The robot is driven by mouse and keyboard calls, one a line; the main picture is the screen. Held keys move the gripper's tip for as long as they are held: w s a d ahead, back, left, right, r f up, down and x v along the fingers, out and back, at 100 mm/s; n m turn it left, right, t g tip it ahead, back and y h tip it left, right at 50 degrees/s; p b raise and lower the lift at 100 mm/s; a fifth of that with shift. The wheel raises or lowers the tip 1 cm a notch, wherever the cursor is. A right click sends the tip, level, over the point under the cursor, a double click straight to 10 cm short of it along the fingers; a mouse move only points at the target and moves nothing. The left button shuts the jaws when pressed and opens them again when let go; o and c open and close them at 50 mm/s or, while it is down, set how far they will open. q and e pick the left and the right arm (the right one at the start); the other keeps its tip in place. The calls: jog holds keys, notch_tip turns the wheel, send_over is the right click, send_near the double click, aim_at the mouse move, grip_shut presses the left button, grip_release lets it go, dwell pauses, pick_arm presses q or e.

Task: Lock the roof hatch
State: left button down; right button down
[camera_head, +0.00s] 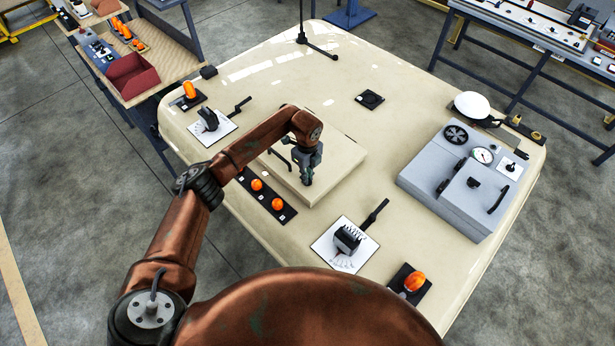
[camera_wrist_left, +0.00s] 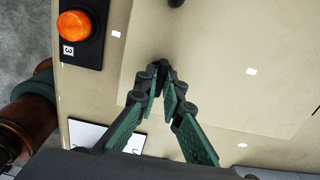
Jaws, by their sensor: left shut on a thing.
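The roof hatch (camera_head: 345,159) is a raised, cream square panel in the middle of the cab roof. It lies flat and looks closed. A thin black handle (camera_head: 279,154) shows at its left side, partly behind my arm. My left gripper (camera_head: 306,182) points down over the front part of the hatch. In the left wrist view the fingers (camera_wrist_left: 163,80) come together on a small dark part that they mostly hide. I cannot tell how this part is turned. My right gripper is not in view.
An orange-button strip (camera_head: 266,201) lies left of the hatch. A lever on a white plate (camera_head: 345,240) stands in front, another (camera_head: 209,120) at the back left. A grey gauge box (camera_head: 440,205) stands at right. A black rod (camera_head: 302,38) rises at the back.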

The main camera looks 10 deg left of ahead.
pick_arm(q)
jog(key=m+b, duration=0.3)
jog(key=m, duration=0.1)
jog(key=shift+f, duration=0.15)
jog(key=m+b, duration=0.4)
jog(key=m, duration=0.1)
jog(key=m+b, duration=0.3)
jog(key=m, duration=0.2)
jog(key=shift+m+b, duration=1.15)
jog(key=shift+m, duration=1.05)
jog(key=c, duration=2.1)
grip_release()
